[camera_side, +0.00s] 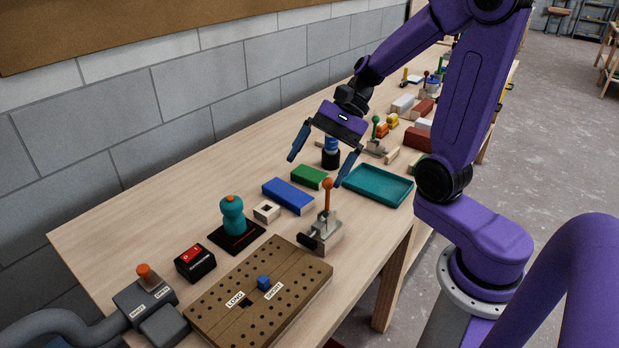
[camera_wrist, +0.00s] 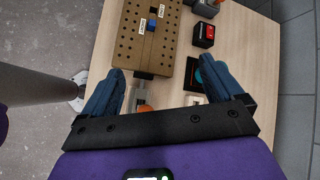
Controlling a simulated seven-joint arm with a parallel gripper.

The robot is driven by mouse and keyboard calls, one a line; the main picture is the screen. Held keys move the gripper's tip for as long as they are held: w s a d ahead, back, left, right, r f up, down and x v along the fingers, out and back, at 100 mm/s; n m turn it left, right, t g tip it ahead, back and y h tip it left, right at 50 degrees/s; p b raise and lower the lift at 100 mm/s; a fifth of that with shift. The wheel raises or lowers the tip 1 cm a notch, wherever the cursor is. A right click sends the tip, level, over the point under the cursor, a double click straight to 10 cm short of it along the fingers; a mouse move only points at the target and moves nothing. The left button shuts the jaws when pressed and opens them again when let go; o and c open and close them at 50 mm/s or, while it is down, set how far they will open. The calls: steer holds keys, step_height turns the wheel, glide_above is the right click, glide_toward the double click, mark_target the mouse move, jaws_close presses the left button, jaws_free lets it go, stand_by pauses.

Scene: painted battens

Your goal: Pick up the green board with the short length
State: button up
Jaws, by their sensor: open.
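The green board (camera_side: 310,177), a short block, lies flat on the table in the side view. A longer blue board (camera_side: 287,196) lies just in front of it, towards the pegboard. My gripper (camera_side: 316,170) is open and empty, tilted, with its fingers spread above and around the area of the green board. In the wrist view my gripper (camera_wrist: 154,74) also shows two blue fingers wide apart. The green board is not visible there. The gap above the table cannot be told exactly.
A pegboard (camera_side: 225,310) marked LONG and SHORT holds a blue peg (camera_side: 264,283). A toggle clamp (camera_side: 325,230) with an orange knob and a teal tray (camera_side: 375,190) flank the boards. A small holed block (camera_side: 266,211), a teal bottle (camera_side: 232,215) and a dark cylinder (camera_side: 331,157) stand close by.

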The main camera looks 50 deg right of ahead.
steer(key=w+d+r+m+t+h, duration=0.1)
steer(key=d+m+t+h, duration=0.4)
steer(key=d+m, duration=0.6)
steer(key=w+d+m+t+h, duration=0.25)
steer(key=d+m+t, duration=0.45)
steer(key=d+m, duration=0.4)
glide_toward(306, 172)
steer(key=x, duration=0.4)
steer(key=shift+w, duration=0.25)
steer(key=shift+x, duration=2.7)
steer(key=shift+s, duration=0.1)
steer(key=shift+c, duration=0.3)
